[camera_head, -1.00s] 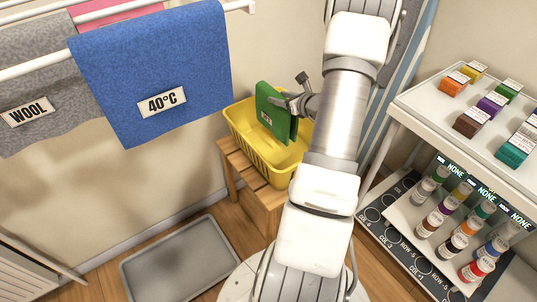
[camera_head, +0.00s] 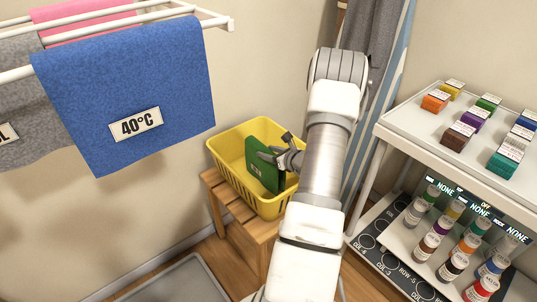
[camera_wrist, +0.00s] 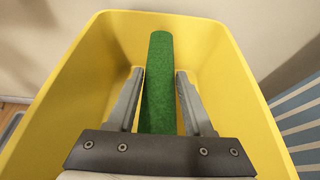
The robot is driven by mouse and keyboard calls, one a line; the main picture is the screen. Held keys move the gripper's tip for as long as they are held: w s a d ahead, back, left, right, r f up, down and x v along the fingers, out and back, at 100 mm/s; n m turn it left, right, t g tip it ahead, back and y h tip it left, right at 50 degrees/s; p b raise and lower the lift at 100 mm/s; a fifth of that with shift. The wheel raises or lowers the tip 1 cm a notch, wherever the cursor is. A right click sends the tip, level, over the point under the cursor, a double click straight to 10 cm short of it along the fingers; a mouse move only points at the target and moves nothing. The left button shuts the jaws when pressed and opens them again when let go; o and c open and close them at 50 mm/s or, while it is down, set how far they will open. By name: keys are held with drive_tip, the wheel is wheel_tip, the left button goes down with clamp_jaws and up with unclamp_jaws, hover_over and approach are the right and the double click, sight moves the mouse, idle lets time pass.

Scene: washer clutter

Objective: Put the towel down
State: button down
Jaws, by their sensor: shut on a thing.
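My gripper (camera_head: 272,158) is shut on the towel's upper part. In the wrist view, the green towel (camera_wrist: 158,85) stands between the two fingers of my gripper (camera_wrist: 160,100), with the yellow basket wall (camera_wrist: 75,70) around it. The basket stands on a wooden stool (camera_head: 240,217). The towel's lower edge is hidden by the basket, so I cannot tell if it touches the bottom.
A drying rack at the left holds a blue towel (camera_head: 125,95) marked 40°C, a grey one and a pink one. A white shelf unit (camera_head: 395,120) with small boxes and bottles stands at the right. A grey tray (camera_head: 175,282) lies on the floor.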

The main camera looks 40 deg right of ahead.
drive_tip(key=shift+r, duration=0.1)
drive_tip(key=shift+c, duration=1.5)
unclamp_jaws()
drive_tip(key=p+v, duration=0.3)
drive_tip(key=v, duration=0.9)
